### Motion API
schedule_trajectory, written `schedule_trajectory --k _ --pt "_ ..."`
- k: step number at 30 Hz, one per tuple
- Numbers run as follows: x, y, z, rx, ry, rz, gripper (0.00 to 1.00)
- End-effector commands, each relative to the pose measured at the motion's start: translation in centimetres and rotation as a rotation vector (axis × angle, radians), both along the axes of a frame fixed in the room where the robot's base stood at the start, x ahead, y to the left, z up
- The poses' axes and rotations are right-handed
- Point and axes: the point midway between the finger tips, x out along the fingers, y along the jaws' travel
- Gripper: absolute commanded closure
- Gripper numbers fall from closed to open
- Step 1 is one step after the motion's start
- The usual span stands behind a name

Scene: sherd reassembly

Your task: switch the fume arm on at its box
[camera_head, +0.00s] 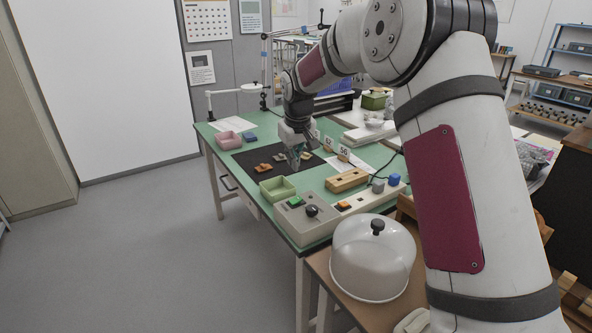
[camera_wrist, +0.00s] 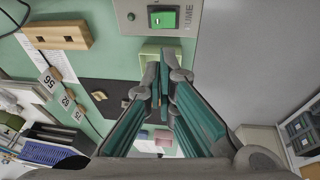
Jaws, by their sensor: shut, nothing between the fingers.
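The grey box (camera_head: 305,222) stands at the near edge of the green table, with a green rocker switch (camera_head: 295,202) and a black knob (camera_head: 312,211) on top. In the wrist view the box (camera_wrist: 128,22) is at the top edge, with the green switch (camera_wrist: 163,17) beside the word FUME and a small dark green round part (camera_wrist: 131,16). I cannot tell which way the rocker is tipped. My gripper (camera_head: 296,164) is over the dark mat, behind the box and apart from it. Its teal fingers (camera_wrist: 164,68) are shut and empty.
A green open tray (camera_head: 277,190) sits just behind the box. Sherds (camera_head: 263,168) lie on the dark mat. A wooden block (camera_head: 346,180) and a white strip with an orange switch (camera_head: 344,206) are to the right. A white dome cover (camera_head: 372,262) stands in front.

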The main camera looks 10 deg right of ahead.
Motion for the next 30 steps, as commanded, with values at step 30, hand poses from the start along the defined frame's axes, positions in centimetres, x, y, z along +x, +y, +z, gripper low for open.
schedule_trajectory --k 30 --pt "3.1 -1.7 -11.8 0.000 -0.001 0.000 1.00"
